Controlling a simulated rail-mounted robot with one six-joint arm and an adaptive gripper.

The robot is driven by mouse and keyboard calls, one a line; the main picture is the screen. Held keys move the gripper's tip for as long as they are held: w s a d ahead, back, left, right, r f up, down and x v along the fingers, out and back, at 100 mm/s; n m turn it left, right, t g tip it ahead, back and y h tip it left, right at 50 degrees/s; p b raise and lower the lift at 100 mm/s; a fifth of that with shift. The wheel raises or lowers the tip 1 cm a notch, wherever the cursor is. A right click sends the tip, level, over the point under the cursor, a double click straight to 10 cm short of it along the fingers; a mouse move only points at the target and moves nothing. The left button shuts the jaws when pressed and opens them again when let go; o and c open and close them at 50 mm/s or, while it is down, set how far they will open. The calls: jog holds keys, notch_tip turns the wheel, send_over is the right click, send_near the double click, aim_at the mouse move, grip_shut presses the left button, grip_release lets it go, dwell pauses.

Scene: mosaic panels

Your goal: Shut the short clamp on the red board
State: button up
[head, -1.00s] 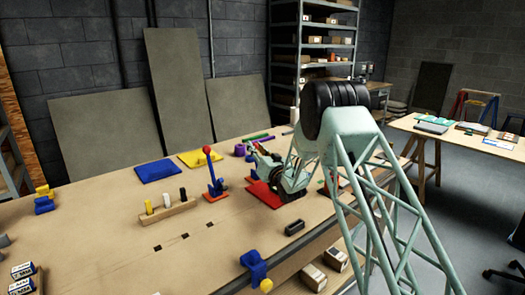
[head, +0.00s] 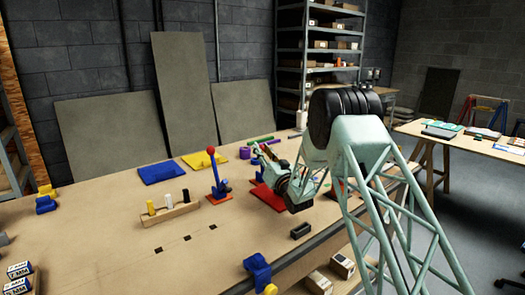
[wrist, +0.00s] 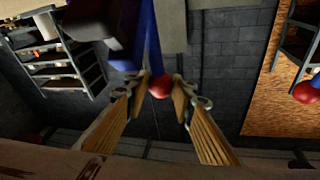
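The red board (head: 268,198) lies on the workbench, partly covered in the head view by my arm's end. My gripper (head: 259,151) is over its far side, tilted up. In the wrist view my gripper (wrist: 160,82) has its two fingers apart, with a red ball knob (wrist: 160,88) on a blue lever (wrist: 152,45) between the fingertips. A gap shows on each side of the knob. This clamp's base is hidden.
A blue panel (head: 161,172) and a yellow panel (head: 204,160) lie behind the left clamp. A dark block (head: 300,230) and a blue clamp-like piece (head: 257,268) sit near the front edge.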

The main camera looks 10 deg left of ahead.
jog(key=o, duration=0.3)
jog(key=shift+s+d, duration=0.15)
jog(key=shift+v, duration=5.8)
jog(key=shift+d+r, duration=0.1)
